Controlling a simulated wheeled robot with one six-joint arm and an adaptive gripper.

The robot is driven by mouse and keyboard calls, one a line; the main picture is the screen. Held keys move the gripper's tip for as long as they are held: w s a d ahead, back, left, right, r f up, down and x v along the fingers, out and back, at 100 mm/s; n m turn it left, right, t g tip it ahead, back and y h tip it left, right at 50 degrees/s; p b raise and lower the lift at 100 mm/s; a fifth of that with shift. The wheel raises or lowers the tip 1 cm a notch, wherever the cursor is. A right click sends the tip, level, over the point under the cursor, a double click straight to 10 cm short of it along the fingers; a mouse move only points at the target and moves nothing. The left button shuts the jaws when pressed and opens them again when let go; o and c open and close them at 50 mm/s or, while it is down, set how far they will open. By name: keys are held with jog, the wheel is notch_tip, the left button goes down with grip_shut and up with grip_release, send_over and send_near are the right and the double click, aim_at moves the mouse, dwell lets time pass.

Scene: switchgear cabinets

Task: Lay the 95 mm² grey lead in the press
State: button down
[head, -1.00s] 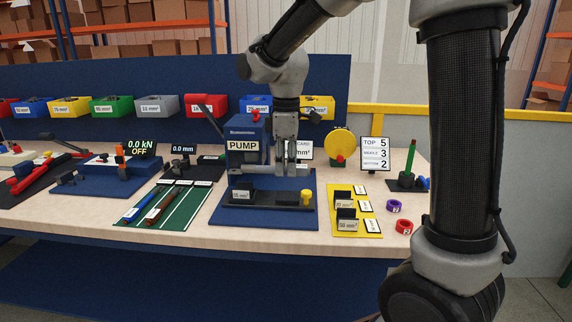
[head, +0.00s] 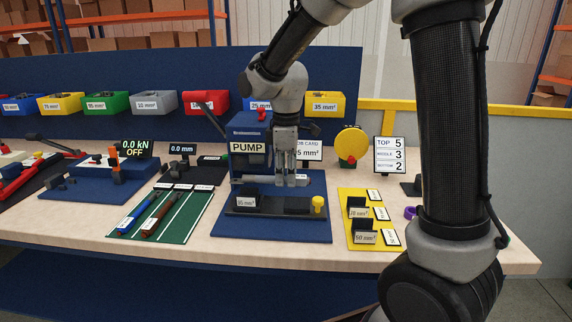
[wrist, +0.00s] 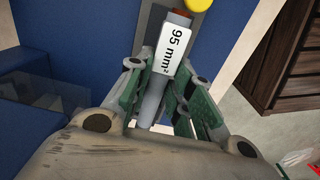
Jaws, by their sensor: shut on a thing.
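The grey lead (wrist: 152,100) carries a white "95 mm²" tag and has a copper-coloured end at the top of the wrist view. My gripper (wrist: 160,118) is shut on it, with a green-padded finger on each side. In the head view my gripper (head: 287,184) is above the press base, and the lead (head: 312,181) lies roughly level across the fingers. Whether the lead touches the press is unclear.
A green mat with tools (head: 170,213) lies left of the press. A yellow board with black labelled blocks (head: 352,230) lies right. Behind stand a job card (head: 312,154), a yellow disc (head: 351,140) and a number sign (head: 389,155). Bins hang on the back panel.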

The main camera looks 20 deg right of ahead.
aim_at(286, 202)
jog(key=shift+f, duration=2.65)
jog(key=shift+w+a+f, duration=0.1)
jog(key=shift+w+a, duration=0.05)
jog(key=shift+a, duration=0.2)
jog(key=c, duration=1.2)
grip_release()
